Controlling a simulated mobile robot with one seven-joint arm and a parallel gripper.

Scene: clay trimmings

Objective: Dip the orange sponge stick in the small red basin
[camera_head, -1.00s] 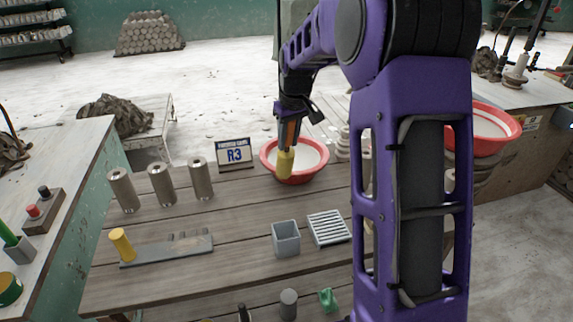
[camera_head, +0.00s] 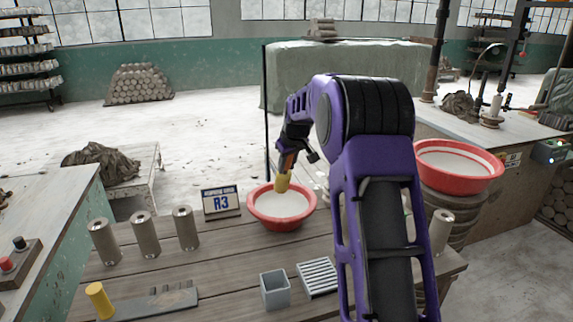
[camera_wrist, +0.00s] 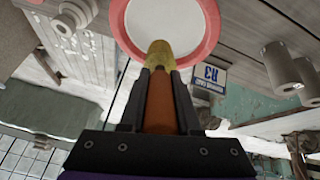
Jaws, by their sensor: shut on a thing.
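My gripper (camera_head: 291,153) is shut on the orange sponge stick, whose orange handle (camera_wrist: 161,105) lies between the two dark fingers (camera_wrist: 160,88) in the wrist view. The stick's yellow sponge end (camera_head: 282,184) points down. In the wrist view the sponge end (camera_wrist: 160,52) overlaps the near rim of the basin (camera_wrist: 208,40). I cannot tell whether the sponge touches the basin or its contents.
A larger red basin (camera_head: 458,184) stands to the right. An R3 sign (camera_head: 220,201) is left of the small basin.

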